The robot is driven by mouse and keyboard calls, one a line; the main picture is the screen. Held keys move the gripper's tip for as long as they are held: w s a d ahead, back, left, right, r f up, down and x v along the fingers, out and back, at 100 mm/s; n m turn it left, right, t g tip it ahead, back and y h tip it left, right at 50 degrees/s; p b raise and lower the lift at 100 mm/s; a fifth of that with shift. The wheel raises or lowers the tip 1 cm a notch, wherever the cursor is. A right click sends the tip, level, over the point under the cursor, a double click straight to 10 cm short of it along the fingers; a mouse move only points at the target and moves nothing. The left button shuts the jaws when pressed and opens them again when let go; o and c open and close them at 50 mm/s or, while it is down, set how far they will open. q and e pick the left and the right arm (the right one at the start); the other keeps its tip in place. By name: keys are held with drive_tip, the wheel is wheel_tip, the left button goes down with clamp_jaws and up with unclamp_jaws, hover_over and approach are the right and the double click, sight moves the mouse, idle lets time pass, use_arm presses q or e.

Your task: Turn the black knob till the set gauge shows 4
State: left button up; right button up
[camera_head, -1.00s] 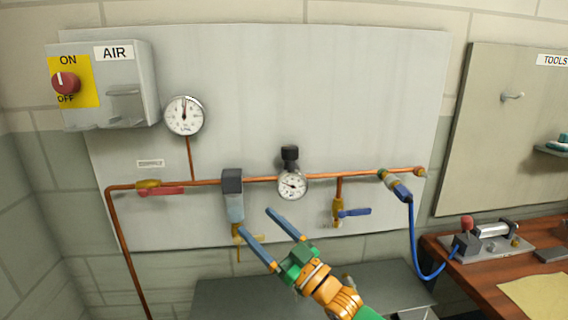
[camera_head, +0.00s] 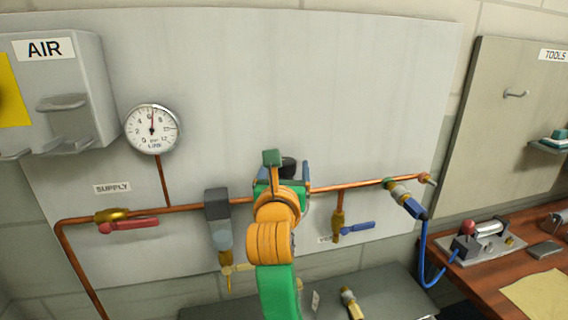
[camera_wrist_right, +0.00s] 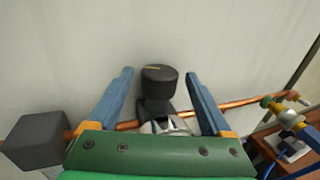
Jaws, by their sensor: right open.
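The black knob (camera_wrist_right: 160,78) stands upright on its regulator on the copper pipe, with a yellow mark on its top. It also shows in the head view (camera_head: 287,168), partly behind my right gripper. My right gripper (camera_wrist_right: 158,82) is open, with one blue finger on each side of the knob and a visible gap on both sides. In the head view my right gripper (camera_head: 288,172) covers the set gauge. Only a sliver of the set gauge (camera_wrist_right: 165,127) shows in the wrist view, so its reading is hidden. My left gripper is not in view.
The supply gauge (camera_head: 152,129) hangs at the left above the red-handled valve (camera_head: 128,224). The grey filter (camera_head: 218,205) stands left of the knob. The blue-handled valve (camera_head: 357,228) and blue hose (camera_head: 424,250) are at the right. The panel above the knob is clear.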

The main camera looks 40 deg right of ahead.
drive_tip(key=shift+a, duration=0.1)
drive_tip(key=c, duration=0.4)
drive_tip(key=shift+s+r, duration=0.1)
clamp_jaws()
drive_tip(key=m+g, duration=0.1)
drive_tip(key=m+g+h+b, duration=0.1)
drive_tip(key=g+h+b, duration=0.1)
drive_tip(key=shift+w+a+f+m+g, duration=0.25)
drive_tip(key=shift+a+m+g, duration=0.05)
drive_tip(key=shift+m, duration=0.1)
drive_tip(key=shift+r+m+g+h+b, duration=0.15)
drive_tip(key=shift+m+g+h, duration=0.35)
drive_tip(key=shift+g, duration=0.3)
drive_tip(key=shift+r+m+g+h+b, duration=0.15)
drive_tip(key=shift+m+g+h, duration=0.25)
drive_tip(key=shift+m+g, duration=0.3)
drive_tip(key=shift+f, duration=0.1)
drive_tip(key=shift+o, duration=1.5)
unclamp_jaws()
drive_tip(key=shift+o, duration=0.5)
drive_tip(key=shift+s+d, duration=0.1)
